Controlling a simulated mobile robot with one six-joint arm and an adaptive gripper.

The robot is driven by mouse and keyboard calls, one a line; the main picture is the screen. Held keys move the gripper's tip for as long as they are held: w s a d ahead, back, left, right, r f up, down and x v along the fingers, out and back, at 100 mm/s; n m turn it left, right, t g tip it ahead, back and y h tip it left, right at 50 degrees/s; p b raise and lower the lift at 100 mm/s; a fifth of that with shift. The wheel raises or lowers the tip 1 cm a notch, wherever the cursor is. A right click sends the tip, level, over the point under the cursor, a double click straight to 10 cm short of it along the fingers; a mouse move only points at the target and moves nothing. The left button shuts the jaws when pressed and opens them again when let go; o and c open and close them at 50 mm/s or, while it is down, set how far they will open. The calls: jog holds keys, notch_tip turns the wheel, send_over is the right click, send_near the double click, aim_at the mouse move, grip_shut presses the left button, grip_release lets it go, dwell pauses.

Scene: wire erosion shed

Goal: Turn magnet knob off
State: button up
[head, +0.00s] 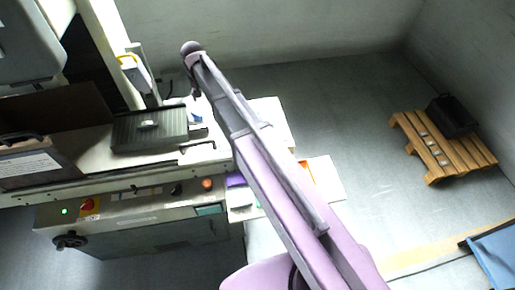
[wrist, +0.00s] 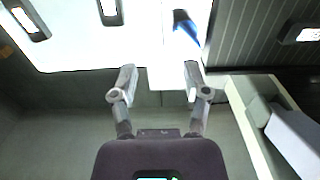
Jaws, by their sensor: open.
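A dark ribbed plate (head: 135,135), which looks like the magnetic chuck, lies on the machine table in the head view. A small pale fitting (head: 150,124) sits on it; I cannot tell if it is the magnet knob. In the wrist view the ribbed plate (wrist: 245,35) is at the upper right, with a pale-faced fitting (wrist: 307,34) at the edge. My gripper (wrist: 160,80) is open and empty, its two fingers apart below the bright table edge. In the head view the gripper (head: 195,92) is small, right of the plate and apart from the fitting.
A blue item (wrist: 186,27) lies beside the plate. A pallet (head: 440,150) with a black box (head: 452,116) stands right; the floor between is clear.

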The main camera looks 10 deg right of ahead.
jog(key=s+d+f+b, duration=0.6)
jog(key=s+d, duration=0.2)
jog(key=s, duration=0.1)
jog(key=s+d+f+b, duration=0.6)
jog(key=s+d, duration=0.2)
jog(key=s, duration=0.2)
jog(key=shift+d+f+m, duration=0.3)
jog(key=shift+d+m, duration=0.1)
jog(key=shift+n, duration=0.6)
jog(key=s+d, duration=0.1)
jog(key=s, duration=0.1)
jog(key=s+d, duration=0.1)
jog(key=shift+s+d, duration=0.1)
jog(key=shift+s, duration=0.3)
